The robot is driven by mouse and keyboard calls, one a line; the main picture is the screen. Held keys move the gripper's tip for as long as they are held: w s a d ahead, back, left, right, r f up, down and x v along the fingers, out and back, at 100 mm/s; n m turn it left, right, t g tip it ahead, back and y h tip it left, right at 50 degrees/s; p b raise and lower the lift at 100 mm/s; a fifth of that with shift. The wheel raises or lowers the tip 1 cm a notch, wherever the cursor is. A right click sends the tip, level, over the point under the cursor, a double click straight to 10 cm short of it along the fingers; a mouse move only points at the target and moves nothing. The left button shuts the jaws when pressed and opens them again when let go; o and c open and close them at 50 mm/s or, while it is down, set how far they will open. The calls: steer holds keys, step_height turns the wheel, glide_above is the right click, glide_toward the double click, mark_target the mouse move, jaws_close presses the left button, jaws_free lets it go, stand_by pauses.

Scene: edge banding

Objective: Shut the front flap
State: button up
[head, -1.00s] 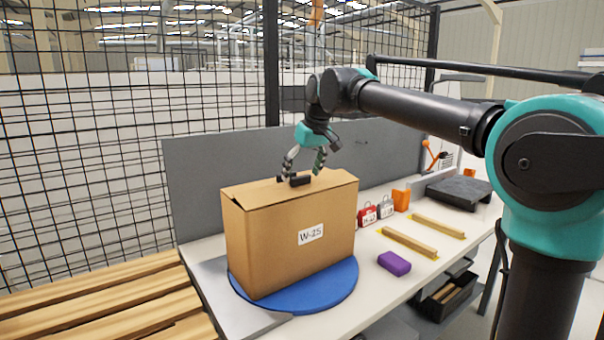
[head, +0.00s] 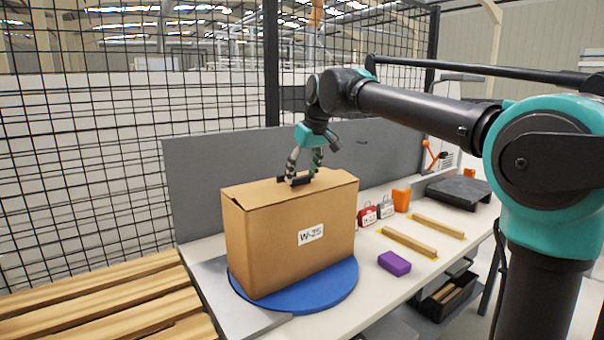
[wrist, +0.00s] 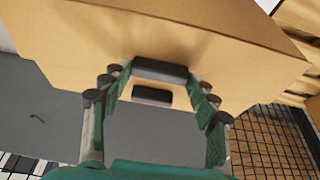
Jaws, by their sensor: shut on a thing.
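A tall cardboard box (head: 285,240) labelled W-25 stands upright on a blue round turntable (head: 340,292). Its top looks flat and covered, with a slight raised edge at the left; I cannot tell the front flap apart from the rest of the top.
On the white table (head: 385,285) right of the box are a purple block (head: 394,263), two wooden strips (head: 409,242), red and grey tagged items (head: 367,214) and an orange piece (head: 401,200). A grey panel (head: 215,165) stands behind. Wooden slats (head: 110,300) lie left.

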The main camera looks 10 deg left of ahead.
mark_target(304, 187)
steer(key=shift+w+a+f+g+h, duration=0.25)
steer(key=shift+a+f+g+h, duration=0.15)
steer(key=shift+h, duration=0.2)
steer(key=shift+f+g+h, duration=0.2)
steer(key=shift+g+h, duration=0.2)
steer(key=o, duration=1.7)
steer(key=shift+w, duration=0.1)
step_height(304, 187, up, 12)
steer(key=s+d, duration=0.1)
steer(key=shift+s+d, duration=0.15)
steer(key=shift+d, duration=0.05)
